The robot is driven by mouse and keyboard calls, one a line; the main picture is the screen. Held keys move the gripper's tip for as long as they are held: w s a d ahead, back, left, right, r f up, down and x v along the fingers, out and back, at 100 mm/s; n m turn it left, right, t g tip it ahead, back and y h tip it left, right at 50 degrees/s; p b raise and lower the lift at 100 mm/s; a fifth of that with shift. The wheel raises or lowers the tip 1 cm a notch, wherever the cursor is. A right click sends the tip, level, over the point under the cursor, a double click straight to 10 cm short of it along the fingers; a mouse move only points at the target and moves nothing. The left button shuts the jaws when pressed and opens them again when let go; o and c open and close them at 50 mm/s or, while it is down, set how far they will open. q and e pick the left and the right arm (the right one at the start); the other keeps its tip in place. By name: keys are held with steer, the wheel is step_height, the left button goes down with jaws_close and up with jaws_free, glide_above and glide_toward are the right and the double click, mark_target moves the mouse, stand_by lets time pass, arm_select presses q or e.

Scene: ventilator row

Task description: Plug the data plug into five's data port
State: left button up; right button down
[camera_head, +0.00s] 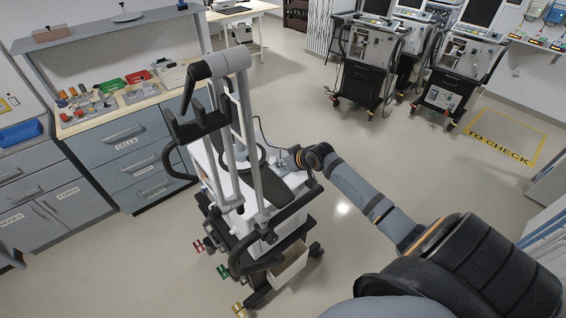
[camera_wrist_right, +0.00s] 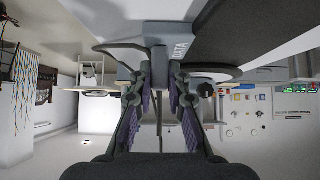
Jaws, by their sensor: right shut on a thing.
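A ventilator on a wheeled cart (camera_head: 290,264) stands in the middle of the head view, with its grey tubes and dark handles in front. My right gripper (camera_head: 284,164) is at the right side of its white body. In the right wrist view, my right gripper (camera_wrist_right: 159,86) is shut on a small grey plug (camera_wrist_right: 158,64) below the ventilator's underside. A grey-blue block marked DATA (camera_wrist_right: 181,48) is right beside the plug; whether it belongs to the plug or the port, I cannot tell. The port opening is hidden. My left gripper is not in view.
Grey drawer cabinets (camera_head: 130,165) with a bench of small parts and a red tray (camera_head: 138,77) stand at the left. Several other ventilators (camera_head: 366,60) stand at the back right. The floor (camera_head: 400,150) between is clear, with a yellow TO CHECK marking (camera_head: 497,137).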

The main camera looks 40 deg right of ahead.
steer(key=shift+f, duration=0.1)
steer(key=c, duration=1.2)
jaws_free()
steer(key=shift+s, duration=0.1)
steer(key=shift+s+d+r, duration=0.1)
steer(key=shift+s+r, duration=0.1)
steer(key=shift+r, duration=0.1)
steer(key=v, duration=0.5)
steer(key=shift+s+d+r, duration=0.1)
steer(key=shift+s+d, duration=0.05)
steer(key=shift+s, duration=0.05)
steer(key=shift+s+a+r, duration=0.2)
steer(key=shift+s+r, duration=0.2)
steer(key=shift+r, duration=0.1)
